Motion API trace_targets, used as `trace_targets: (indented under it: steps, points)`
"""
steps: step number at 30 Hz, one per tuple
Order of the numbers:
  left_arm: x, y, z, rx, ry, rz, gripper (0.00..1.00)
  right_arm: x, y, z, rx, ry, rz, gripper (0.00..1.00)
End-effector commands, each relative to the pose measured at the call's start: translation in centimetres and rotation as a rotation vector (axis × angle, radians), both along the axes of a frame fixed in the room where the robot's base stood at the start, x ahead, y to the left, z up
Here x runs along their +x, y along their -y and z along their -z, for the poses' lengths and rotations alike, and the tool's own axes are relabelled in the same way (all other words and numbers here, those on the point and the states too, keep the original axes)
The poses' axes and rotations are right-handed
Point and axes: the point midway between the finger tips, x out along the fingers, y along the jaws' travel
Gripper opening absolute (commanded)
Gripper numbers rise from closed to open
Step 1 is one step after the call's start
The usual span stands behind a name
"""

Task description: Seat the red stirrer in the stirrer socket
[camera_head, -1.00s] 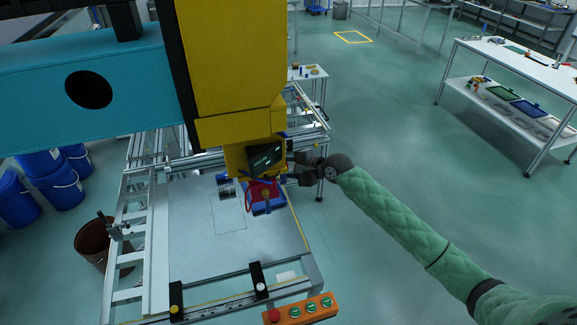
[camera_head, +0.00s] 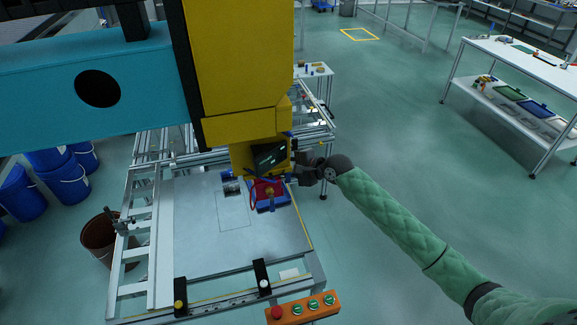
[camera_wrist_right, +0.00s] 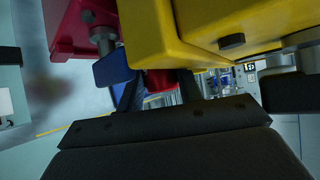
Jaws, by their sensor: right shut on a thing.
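My right gripper (camera_head: 294,172) reaches in from the right, beside the lower end of the yellow machine head (camera_head: 262,158) over the fixture table. In the right wrist view its two dark fingers (camera_wrist_right: 160,92) are shut on a red round part (camera_wrist_right: 160,80), which looks like the red stirrer. The fingers and the yellow housing (camera_wrist_right: 220,30) hide most of it. A red block (camera_wrist_right: 75,30) with a metal pin and a blue piece (camera_wrist_right: 112,68) are close to the left finger. In the head view a red and blue unit (camera_head: 268,195) is under the head. I cannot make out the stirrer socket.
The yellow housing is very close above and right of my fingers in the wrist view. The grey table plate (camera_head: 210,240) is mostly bare. An orange button box (camera_head: 302,308) is at its front edge. Blue drums (camera_head: 62,182) and a brown bin (camera_head: 98,235) stand left.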

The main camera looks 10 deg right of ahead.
Motion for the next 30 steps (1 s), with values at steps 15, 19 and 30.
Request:
trace_targets:
  steps: [15, 19, 30]
  points:
    - [0.0, 0.0, -0.2, 0.000, 0.000, 0.000, 0.61, 0.0, -0.2, 0.0, 0.001, 0.000, -0.001, 0.50]
    - [0.0, 0.0, -0.2, 0.000, 0.000, 0.000, 0.61, 0.0, -0.2, 0.0, 0.001, 0.001, -0.001, 0.61]
    - [0.0, 0.0, 0.9, 0.000, 0.000, 0.000, 0.61, -1.0, 0.7, -0.3, 0.000, 0.001, 0.000, 0.61]
